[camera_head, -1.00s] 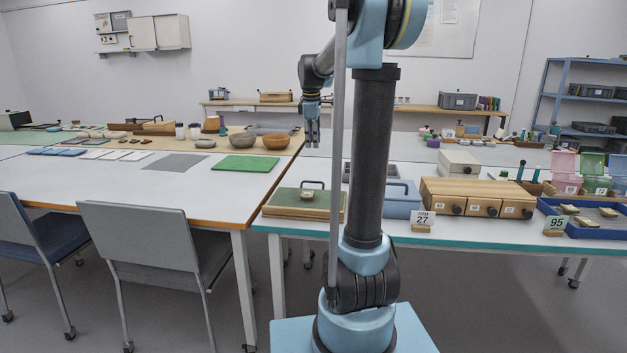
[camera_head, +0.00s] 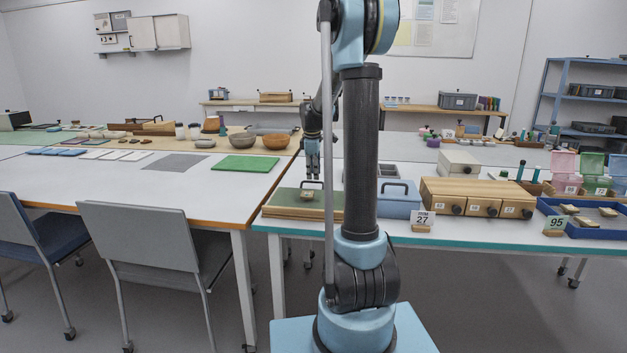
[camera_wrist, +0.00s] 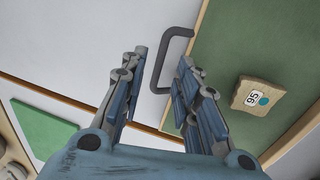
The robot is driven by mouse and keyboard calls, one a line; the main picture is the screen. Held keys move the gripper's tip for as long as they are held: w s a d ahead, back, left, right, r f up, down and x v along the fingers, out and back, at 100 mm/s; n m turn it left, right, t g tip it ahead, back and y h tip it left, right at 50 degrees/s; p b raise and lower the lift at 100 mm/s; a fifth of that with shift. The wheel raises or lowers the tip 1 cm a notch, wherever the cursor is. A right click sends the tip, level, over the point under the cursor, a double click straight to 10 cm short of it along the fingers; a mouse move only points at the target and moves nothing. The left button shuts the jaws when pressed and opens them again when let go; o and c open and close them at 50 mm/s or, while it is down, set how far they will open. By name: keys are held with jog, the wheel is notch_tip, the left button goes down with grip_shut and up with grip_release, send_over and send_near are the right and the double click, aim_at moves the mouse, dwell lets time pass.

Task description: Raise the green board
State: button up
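The green board (camera_head: 283,200) has a wooden edge and a dark bar handle (camera_head: 308,183). It lies on the near table at the left end. In the wrist view the green board (camera_wrist: 222,45) fills the right side, and its handle (camera_wrist: 176,31) shows beyond and between my fingertips. A small tan sherd (camera_wrist: 257,97) marked 95 with a blue dot lies on the board. My gripper (camera_head: 312,176) points down just above the handle, with its fingers apart and empty (camera_wrist: 163,62). I cannot tell if a finger touches the handle.
A blue box (camera_head: 399,200) with a handle stands right of the board, beside wooden drawers (camera_head: 475,197) and number cards. A flat green mat (camera_head: 246,163) lies on the left table. The table left of the handle is bare white in the wrist view.

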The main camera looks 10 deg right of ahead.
aim_at(314, 182)
jog(key=shift+x, duration=1.6)
grip_shut()
